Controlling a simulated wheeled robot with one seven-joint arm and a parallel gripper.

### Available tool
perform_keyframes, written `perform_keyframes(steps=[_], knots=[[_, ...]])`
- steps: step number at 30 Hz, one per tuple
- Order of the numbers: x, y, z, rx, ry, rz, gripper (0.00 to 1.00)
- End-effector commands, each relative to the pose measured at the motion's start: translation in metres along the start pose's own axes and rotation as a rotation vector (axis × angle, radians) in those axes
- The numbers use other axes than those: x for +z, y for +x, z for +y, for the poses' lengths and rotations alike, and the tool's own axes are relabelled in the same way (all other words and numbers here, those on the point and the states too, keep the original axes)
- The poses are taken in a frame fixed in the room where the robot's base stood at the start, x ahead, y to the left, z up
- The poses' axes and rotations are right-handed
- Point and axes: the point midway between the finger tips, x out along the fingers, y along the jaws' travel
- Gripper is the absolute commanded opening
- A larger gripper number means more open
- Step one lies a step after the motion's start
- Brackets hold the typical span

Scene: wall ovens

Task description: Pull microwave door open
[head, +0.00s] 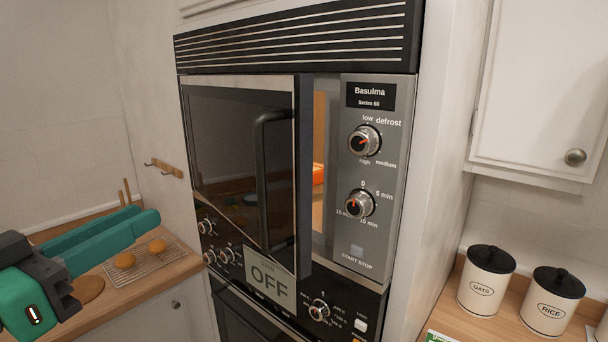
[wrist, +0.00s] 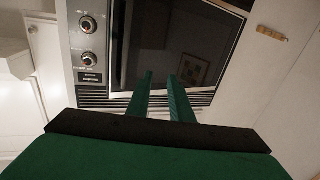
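The microwave door (head: 225,150) is dark glass with a steel frame and hinges on the left. It stands partly open: a lit, orange-brown strip of the microwave's interior (head: 319,145) shows past its right edge. Its black vertical bar handle (head: 262,180) is near that free edge. The door also shows upside down in the wrist view (wrist: 205,45). My green gripper (head: 146,217) is at the left of the head view, apart from the handle. In the wrist view, its two fingers (wrist: 161,82) are spread with nothing between them, pointing towards the door.
The control panel (head: 365,190) with two knobs is right of the door. An "OFF" sign (head: 269,276) is on the oven panel below. A rack with buns (head: 150,262) is on the left counter; two canisters (head: 487,280) stand at right. A wooden hook rack (head: 165,168) is on the wall.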

Motion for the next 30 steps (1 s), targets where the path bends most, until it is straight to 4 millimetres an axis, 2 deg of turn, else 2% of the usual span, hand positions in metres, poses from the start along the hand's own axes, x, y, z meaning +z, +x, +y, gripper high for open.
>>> perform_keyframes(steps=[10,22,23,24,25,28,30], knots=[[-0.001,-0.017,-0.007,-0.001,0.000,0.000,0.20],[-0.001,-0.018,-0.008,0.000,0.000,0.000,0.20],[0.000,-0.018,-0.008,-0.001,0.000,0.000,0.12],[0.000,-0.016,-0.008,-0.001,-0.001,0.001,0.03],[0.001,-0.015,-0.009,-0.001,-0.002,0.003,0.00],[0.010,0.001,-0.014,-0.015,-0.012,0.017,0.00],[0.022,0.021,-0.021,-0.036,-0.022,0.035,0.00]])
